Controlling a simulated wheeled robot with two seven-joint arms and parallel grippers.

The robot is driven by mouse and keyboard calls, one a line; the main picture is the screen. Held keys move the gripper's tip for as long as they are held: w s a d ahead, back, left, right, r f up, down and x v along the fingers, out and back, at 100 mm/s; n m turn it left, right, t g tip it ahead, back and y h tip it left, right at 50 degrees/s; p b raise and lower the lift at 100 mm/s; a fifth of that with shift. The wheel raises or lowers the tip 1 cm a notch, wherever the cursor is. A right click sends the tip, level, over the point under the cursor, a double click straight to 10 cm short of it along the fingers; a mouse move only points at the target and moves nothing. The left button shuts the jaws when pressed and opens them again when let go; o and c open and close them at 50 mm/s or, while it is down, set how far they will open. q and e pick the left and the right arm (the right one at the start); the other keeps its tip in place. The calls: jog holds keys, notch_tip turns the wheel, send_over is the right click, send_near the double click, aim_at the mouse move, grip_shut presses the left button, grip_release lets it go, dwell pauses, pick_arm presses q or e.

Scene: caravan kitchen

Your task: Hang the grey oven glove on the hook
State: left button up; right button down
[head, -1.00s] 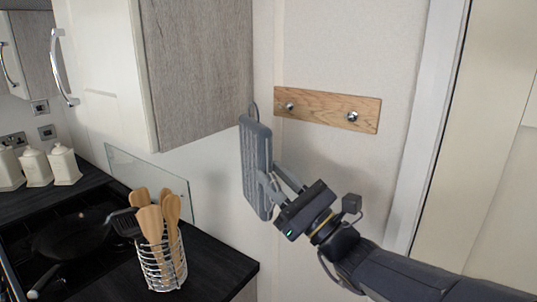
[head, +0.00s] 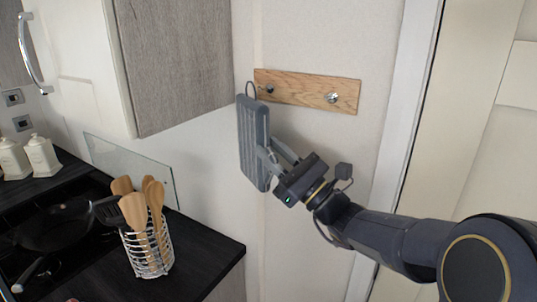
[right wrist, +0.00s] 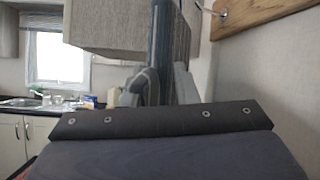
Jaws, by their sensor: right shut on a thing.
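The grey oven glove (head: 254,142) hangs upright in my right gripper (head: 268,168), which is shut on it. A dark loop sticks up from its top. In the right wrist view the glove (right wrist: 160,50) stands edge-on between the fingers. The wooden board (head: 300,90) on the wall carries two metal hooks, a left hook (head: 269,88) and a right hook (head: 331,98). The loop shows just left of the left hook in the head view; I cannot tell the depth gap between them. One hook (right wrist: 222,14) shows at the upper right of the right wrist view. My left gripper is not in view.
A wall cupboard (head: 180,60) with a grey wood side hangs close to the left of the glove. Below stands a wire utensil holder (head: 150,252) with wooden spoons on the dark worktop (head: 205,262). A pan (head: 58,225) sits on the hob. The wall right of the board is clear.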

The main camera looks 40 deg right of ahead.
jog(key=shift+w+d+f+b, duration=0.15)
jog(key=shift+w+d+f, duration=0.15)
jog(key=shift+d, duration=0.4)
jog(key=shift+w+d+f+b, duration=0.15)
jog(key=shift+w+d+f, duration=0.1)
jog(key=shift+d, duration=0.45)
jog(key=shift+w+d+f+b, duration=0.15)
jog(key=shift+w+d+f, duration=0.15)
jog(key=shift+d, duration=0.4)
jog(key=c, duration=1.1)
grip_release()
jog(key=shift+d, duration=0.1)
jog(key=shift+o, duration=0.2)
